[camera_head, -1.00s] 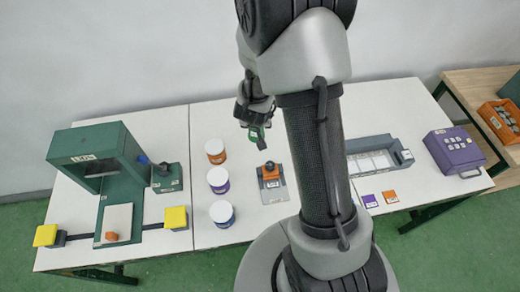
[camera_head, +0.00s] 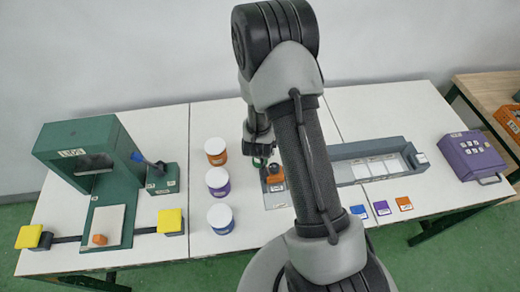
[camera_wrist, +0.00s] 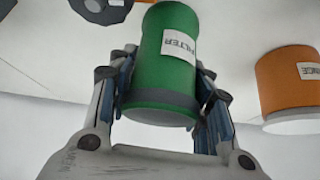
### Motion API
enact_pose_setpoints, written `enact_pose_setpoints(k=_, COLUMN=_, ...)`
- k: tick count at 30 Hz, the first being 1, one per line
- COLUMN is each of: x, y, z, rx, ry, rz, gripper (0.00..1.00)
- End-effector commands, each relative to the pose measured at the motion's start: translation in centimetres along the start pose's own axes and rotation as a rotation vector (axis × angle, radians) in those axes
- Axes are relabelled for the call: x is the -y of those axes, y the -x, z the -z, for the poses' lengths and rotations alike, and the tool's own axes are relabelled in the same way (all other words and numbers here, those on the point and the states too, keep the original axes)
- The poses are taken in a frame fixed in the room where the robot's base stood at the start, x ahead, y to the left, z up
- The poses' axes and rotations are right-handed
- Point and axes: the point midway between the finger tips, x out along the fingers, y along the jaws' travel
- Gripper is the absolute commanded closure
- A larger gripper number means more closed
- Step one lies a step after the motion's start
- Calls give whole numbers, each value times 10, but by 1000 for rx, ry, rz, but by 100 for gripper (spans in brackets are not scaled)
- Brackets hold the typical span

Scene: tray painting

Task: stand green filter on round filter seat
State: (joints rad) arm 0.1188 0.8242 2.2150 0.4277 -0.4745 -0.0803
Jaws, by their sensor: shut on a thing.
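My gripper (camera_wrist: 158,100) is shut on the green filter (camera_wrist: 165,60), a green cylinder with a dark band and a white "FILTER" label, in the wrist view. In the head view my gripper (camera_head: 259,160) is just right of the paint jars, beside the small tray holding an orange block; only a sliver of green shows there.
Orange (camera_head: 216,151), purple (camera_head: 218,182) and blue (camera_head: 220,218) jars stand in a column left of my gripper. The orange block (camera_head: 275,173) is close by it. A green press (camera_head: 80,150) stands left, a long grey tray (camera_head: 348,152) right.

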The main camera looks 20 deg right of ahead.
Motion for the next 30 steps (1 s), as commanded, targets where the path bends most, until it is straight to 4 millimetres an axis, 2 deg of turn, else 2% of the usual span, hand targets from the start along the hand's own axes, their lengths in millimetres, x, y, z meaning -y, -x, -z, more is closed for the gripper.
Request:
enact_pose_setpoints(k=9, x=0, y=-2, z=-1, rx=-2, ry=0, rz=1, gripper=81)
enact_pose_setpoints(k=10, x=0, y=-2, z=-1, rx=-1, ry=0, rz=1, gripper=53)
enact_pose_setpoints(k=18, x=0, y=-1, z=0, rx=-1, ry=0, rz=1, gripper=35)
enact_pose_setpoints(k=30, x=0, y=2, z=2, rx=-1, ry=0, rz=1, gripper=34)
